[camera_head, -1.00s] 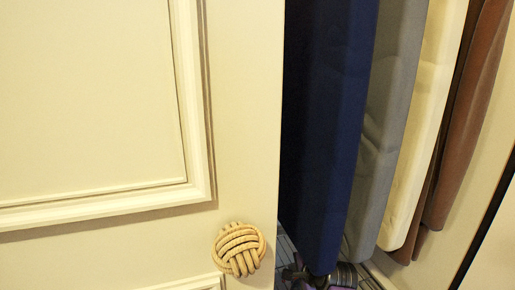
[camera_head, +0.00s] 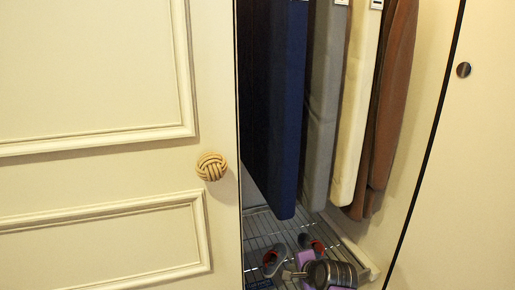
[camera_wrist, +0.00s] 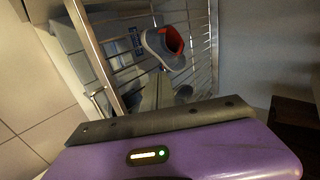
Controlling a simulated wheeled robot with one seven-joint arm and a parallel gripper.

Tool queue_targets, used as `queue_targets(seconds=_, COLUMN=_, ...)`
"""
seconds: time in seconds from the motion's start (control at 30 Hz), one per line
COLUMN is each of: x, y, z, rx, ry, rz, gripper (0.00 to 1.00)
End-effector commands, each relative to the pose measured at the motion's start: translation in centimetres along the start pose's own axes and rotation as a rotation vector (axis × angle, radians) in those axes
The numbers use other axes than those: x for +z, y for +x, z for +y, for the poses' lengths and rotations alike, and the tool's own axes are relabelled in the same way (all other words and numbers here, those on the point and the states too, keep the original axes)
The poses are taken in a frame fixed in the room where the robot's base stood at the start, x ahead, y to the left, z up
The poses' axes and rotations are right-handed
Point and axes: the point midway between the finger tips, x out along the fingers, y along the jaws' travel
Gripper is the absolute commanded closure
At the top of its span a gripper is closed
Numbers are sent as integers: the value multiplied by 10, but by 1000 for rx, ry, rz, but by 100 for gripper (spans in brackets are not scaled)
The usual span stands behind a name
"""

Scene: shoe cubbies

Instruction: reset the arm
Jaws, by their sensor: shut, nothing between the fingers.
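My gripper (camera_head: 290,275) is low in the open cubby, at the bottom of the head view, with my grey and purple wrist beside it. It is shut and empty. A grey shoe with a red inside (camera_head: 275,262) is on the wire rack just left of it, and another (camera_head: 313,243) is behind it. In the wrist view, a grey shoe with a red-orange inside (camera_wrist: 163,46) lies on the rack beyond my purple wrist housing. A second dark shape near it is partly hidden.
The wire rack (camera_head: 262,228) forms the cubby floor. Blue (camera_head: 275,100), grey (camera_head: 322,110), cream (camera_head: 357,110) and brown hanging pieces (camera_head: 392,110) are above it. A cream panelled door with a woven knob (camera_head: 211,166) stands at left. A cream panel with a round knob (camera_head: 463,70) is at right.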

Motion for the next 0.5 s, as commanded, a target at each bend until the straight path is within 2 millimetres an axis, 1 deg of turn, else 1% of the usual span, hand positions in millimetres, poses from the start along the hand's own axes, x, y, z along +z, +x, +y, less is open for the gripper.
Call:
queue_targets(seconds=0.13, x=-5, y=-1, z=-11, rx=-40, ry=-72, rz=21, gripper=100)
queue_targets(seconds=0.27, x=-12, y=-8, z=-30, rx=-99, ry=-140, rz=56, gripper=100)
queue_targets(seconds=0.37, x=-18, y=-16, z=-48, rx=-149, ry=-191, rz=88, gripper=100)
queue_targets(seconds=0.43, x=-23, y=-24, z=-60, rx=-193, ry=-245, rz=122, gripper=100)
queue_targets(seconds=0.5, x=-29, y=-35, z=-68, rx=-246, ry=-321, rz=173, gripper=100)
